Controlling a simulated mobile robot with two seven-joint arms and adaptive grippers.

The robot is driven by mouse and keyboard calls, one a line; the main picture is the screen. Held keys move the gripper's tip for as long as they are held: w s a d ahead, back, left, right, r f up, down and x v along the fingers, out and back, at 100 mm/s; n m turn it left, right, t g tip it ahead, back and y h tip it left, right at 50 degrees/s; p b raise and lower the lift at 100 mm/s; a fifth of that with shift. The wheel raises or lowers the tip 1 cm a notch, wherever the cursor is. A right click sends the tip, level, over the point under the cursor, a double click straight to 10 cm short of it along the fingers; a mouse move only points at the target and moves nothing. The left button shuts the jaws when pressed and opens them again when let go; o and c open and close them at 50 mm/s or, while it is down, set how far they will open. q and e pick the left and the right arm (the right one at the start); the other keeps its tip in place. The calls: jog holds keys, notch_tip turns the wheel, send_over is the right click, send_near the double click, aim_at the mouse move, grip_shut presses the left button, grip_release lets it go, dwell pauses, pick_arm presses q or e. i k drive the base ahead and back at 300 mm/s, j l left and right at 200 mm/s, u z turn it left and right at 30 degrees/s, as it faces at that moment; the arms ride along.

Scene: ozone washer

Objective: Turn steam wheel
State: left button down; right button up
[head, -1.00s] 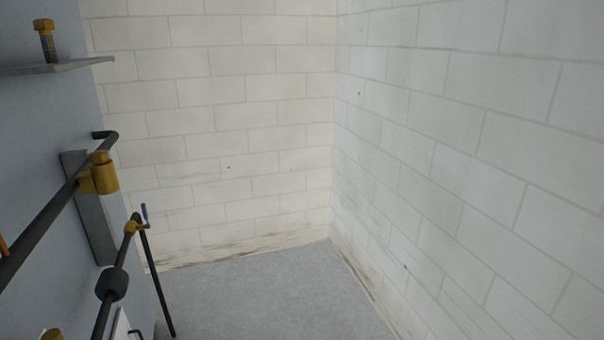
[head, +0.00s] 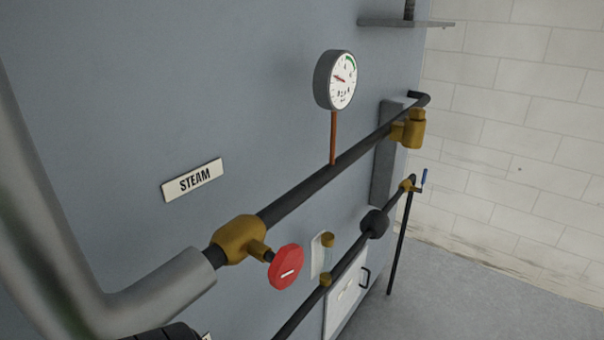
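The red steam wheel (head: 286,267) is in the lower middle of the head view. It is a small knob-like handwheel with a white mark on its face. It sits on a short stem from a brass valve (head: 240,240) on the dark pipe. A white label reading STEAM (head: 193,180) is on the grey-blue panel above and left of the valve. No gripper is clearly visible. A dark shape is cut off at the bottom left edge, and I cannot tell what it is.
A pressure gauge (head: 337,80) stands on a copper stem above the dark pipe (head: 308,190). A thick grey pipe (head: 165,290) bends in from the left. Open floor (head: 450,290) lies to the right.

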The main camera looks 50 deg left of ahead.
aim_at(284, 268)
jog(key=u, duration=1.55)
jog(key=i+l+u, duration=0.1)
jog(key=l+u, duration=0.25)
jog(key=l, duration=0.35)
jog(key=l+u, duration=0.3)
jog(key=l, duration=0.45)
jog(key=i, duration=0.05)
